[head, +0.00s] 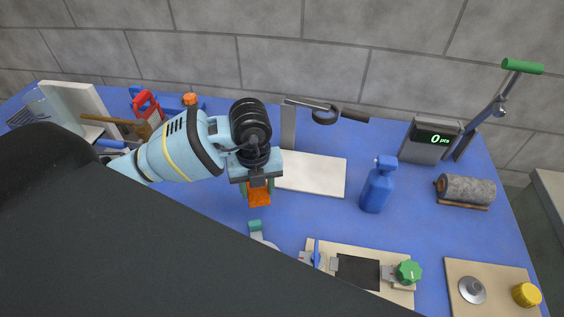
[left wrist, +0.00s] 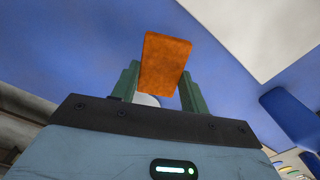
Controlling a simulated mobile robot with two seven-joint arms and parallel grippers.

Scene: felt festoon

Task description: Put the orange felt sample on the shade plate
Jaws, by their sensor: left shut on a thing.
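The orange felt sample (head: 259,198) is a small flat piece. My left gripper (head: 258,188) is shut on it and holds it over the blue table, left of the white plate. In the left wrist view, the felt sample (left wrist: 165,62) sticks out between the green fingers of the left gripper (left wrist: 160,80). The white plate (head: 318,176), which I take to be the shade plate, lies flat and bare below a magnifier stand. Its left part is hidden behind the gripper. A white surface (left wrist: 265,32) shows at the upper right of the wrist view. My right gripper is not seen.
A blue spray bottle (head: 378,186) stands right of the white plate. The magnifier (head: 325,116) overhangs its back edge. A board with a black square (head: 358,272) and a green knob (head: 409,272) lies in front. A teal-ended object (head: 256,228) is partly hidden near the gripper.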

